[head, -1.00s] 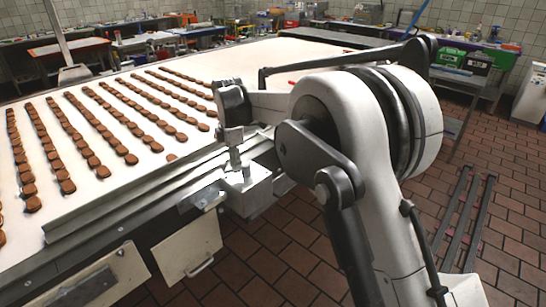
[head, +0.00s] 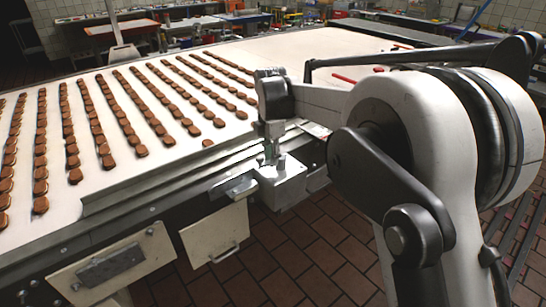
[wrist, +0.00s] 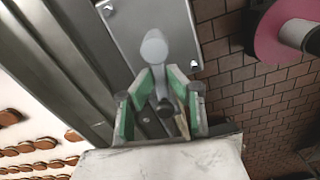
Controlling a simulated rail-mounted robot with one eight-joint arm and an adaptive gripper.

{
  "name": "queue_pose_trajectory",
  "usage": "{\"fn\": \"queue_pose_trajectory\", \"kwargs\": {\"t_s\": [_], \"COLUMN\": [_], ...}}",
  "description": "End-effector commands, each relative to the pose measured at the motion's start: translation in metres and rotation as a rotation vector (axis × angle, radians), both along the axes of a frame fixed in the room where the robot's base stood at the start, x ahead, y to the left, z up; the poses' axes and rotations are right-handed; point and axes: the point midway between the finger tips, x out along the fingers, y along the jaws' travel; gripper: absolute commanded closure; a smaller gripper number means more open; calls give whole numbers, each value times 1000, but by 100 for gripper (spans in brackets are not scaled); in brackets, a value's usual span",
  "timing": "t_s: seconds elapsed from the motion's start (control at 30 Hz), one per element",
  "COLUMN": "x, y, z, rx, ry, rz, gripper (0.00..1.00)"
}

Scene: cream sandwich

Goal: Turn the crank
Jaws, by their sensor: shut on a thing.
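The crank (wrist: 153,48) shows in the wrist view as a grey metal handle with a rounded end, above a flat metal plate. My gripper (wrist: 161,82) has its green-padded fingers closed on the crank handle, one on each side. In the head view my gripper (head: 271,150) points down over a metal box (head: 282,186) at the side of the conveyor table. The crank is mostly hidden there behind the fingers and is too small to make out clearly.
A long white conveyor (head: 300,60) carries several rows of brown biscuits (head: 150,110) left of the arm. A metal rail (head: 160,178) runs along its edge. Cream panels (head: 215,235) hang below. The tiled floor (head: 300,260) is open in front. A pink round part (wrist: 275,28) shows upper right in the wrist view.

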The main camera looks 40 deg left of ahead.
Motion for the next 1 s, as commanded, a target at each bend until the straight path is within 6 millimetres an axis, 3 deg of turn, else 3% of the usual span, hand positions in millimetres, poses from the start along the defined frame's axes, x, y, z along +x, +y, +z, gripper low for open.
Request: {"fn": "queue_pose_trajectory", "kwargs": {"t_s": [0.03, 0.07, 0.2, 0.57, 1.0], "x": [1, 1, 0, 0, 1], "y": [0, 0, 0, 0, 0], "z": [1, 1, 0, 9, 88], "rx": [0, 0, 0, 0, 0], "ry": [-1, -1, -1, 0, 0], "rz": [0, 0, -1, -1, -1], "gripper": [100, 81, 67, 67, 67]}}
